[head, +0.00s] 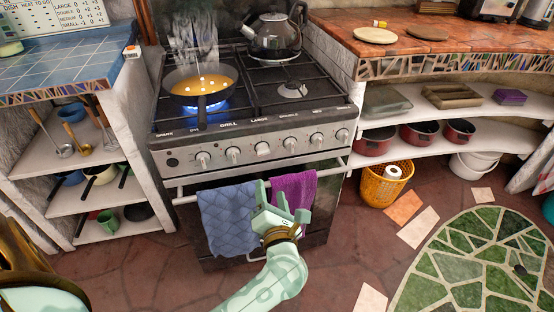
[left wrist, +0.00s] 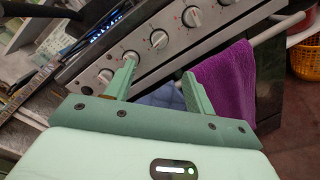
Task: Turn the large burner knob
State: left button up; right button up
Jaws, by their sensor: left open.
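The stove (head: 250,130) has a row of metal knobs on its front panel. The label above one middle knob reads LARGE, and I take that as the large burner knob (head: 262,148). Several knobs (left wrist: 159,38) also show in the left wrist view, but their labels cannot be read there. My left gripper (head: 281,203) is open and empty. It is below the knob row and in front of the oven towels, apart from the large knob. In the left wrist view its two fingers (left wrist: 160,72) point up towards the panel with nothing between them. My right gripper is not in view.
A blue towel (head: 228,215) and a purple towel (head: 295,190) hang on the oven rail (head: 185,199). A pan (head: 201,98) with yellow food sits over a blue flame at the left. A kettle (head: 273,40) stands at the back. An orange basket (head: 385,186) stands right of the stove.

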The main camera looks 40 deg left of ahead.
aim_at(264, 154)
pick_arm(q)
jog(key=b+x, duration=0.1)
jog(key=x, duration=0.3)
jog(key=b+x, duration=0.1)
jog(key=x, duration=0.3)
jog(key=b+x, duration=0.2)
jog(key=x, duration=0.3)
jog(key=shift+f, duration=0.3)
jog(key=shift+w+a+r, duration=0.2)
jog(key=shift+w+a, duration=0.2)
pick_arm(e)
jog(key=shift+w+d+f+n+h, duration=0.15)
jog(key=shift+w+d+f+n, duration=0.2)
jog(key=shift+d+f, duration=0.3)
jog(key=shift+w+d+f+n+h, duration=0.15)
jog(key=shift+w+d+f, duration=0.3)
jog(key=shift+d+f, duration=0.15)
pick_arm(q)
jog(key=shift+c, duration=0.2)
jog(key=c, duration=0.9)
